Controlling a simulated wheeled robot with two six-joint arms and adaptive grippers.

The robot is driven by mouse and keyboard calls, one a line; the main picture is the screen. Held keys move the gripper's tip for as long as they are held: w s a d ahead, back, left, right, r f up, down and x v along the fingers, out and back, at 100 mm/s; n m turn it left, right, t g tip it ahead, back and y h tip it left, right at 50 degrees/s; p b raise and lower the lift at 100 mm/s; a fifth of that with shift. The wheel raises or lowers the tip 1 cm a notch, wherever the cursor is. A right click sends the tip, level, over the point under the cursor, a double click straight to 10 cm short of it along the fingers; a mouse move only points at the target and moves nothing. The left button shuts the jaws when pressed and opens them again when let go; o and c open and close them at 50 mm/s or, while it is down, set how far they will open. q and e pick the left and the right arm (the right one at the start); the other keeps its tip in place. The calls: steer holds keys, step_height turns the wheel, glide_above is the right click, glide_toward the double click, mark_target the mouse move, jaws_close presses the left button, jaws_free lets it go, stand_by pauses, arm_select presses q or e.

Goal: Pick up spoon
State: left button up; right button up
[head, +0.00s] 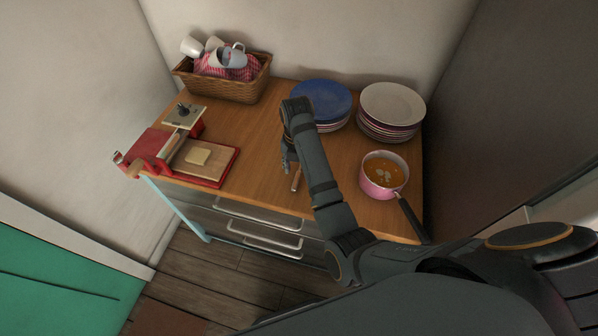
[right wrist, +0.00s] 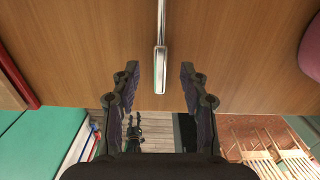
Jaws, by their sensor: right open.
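The spoon (right wrist: 160,60) lies on the wooden counter; in the right wrist view its shiny handle runs down from the top edge, and its bowl is out of frame. In the head view only a small end of it (head: 296,181) shows below my gripper, the rest hidden by my arm. My right gripper (head: 288,165) points down over the counter. In the right wrist view its two fingers (right wrist: 159,76) are open, one on each side of the handle, with gaps on both sides. My left gripper is not in view.
A pink pan (head: 382,186) of orange soup stands to the right, its dark handle toward the front edge. Blue plates (head: 320,98) and white plates (head: 391,103) stand behind. A red tray (head: 226,171) with a board lies left; a basket (head: 247,88) of cups stands back left.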

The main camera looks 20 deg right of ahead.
steer(key=shift+f, duration=1.45)
jaws_close()
steer(key=shift+r, duration=0.1)
